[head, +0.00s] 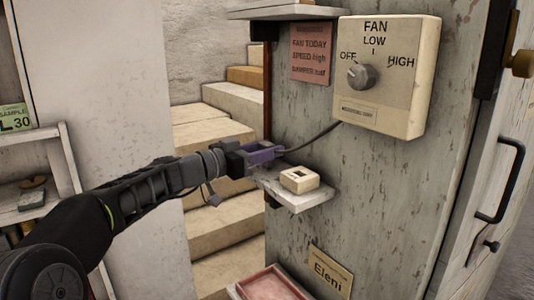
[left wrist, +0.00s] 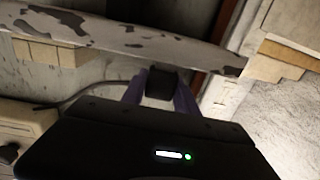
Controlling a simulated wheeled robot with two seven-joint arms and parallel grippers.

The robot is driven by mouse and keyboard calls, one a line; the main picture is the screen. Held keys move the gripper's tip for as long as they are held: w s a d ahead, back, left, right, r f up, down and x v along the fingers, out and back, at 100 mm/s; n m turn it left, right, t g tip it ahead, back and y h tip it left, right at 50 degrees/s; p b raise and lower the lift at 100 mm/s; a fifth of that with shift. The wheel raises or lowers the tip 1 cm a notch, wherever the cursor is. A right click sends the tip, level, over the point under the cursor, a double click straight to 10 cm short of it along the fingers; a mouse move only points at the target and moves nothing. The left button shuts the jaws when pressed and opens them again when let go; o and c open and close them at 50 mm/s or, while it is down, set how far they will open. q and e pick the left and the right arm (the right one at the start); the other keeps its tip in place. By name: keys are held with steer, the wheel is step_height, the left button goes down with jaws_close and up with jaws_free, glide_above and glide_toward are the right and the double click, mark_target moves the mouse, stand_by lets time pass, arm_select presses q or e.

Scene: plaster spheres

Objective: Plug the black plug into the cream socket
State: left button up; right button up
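The cream socket (head: 300,179) is a small block with a dark opening on top. It sits on a small peeling shelf (head: 296,200) on the wall panel. My left gripper (head: 264,153) has purple fingers and is a little left of and above the socket, apart from it. In the left wrist view the fingers are closed around a dark block, the black plug (left wrist: 160,84). In the head view the plug is mostly hidden by the fingers. A dark cable (head: 314,140) runs from the gripper toward the fan box. My right gripper is not in view.
The cream fan box (head: 388,75) with a knob juts from the panel above right of the socket. An upper shelf (head: 290,12) is above, and a pinkish tray (head: 270,285) is below. Pale steps (head: 220,215) lie behind my left arm.

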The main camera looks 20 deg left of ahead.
mark_target(265, 143)
arm_select(q)
jaws_close()
steer(key=shift+r, duration=0.1)
stand_by(0.3)
steer(key=shift+s+a+r+b, duration=0.1)
steer(key=shift+s+r+b, duration=0.05)
steer(key=shift+r+b, duration=0.25)
step_height(265, 143, up, 6)
steer(key=shift+r, duration=0.1)
steer(key=b+v, duration=0.4)
steer(key=v, duration=1.5)
steer(key=shift+a+b, duration=0.35)
steer(key=shift+a, duration=0.15)
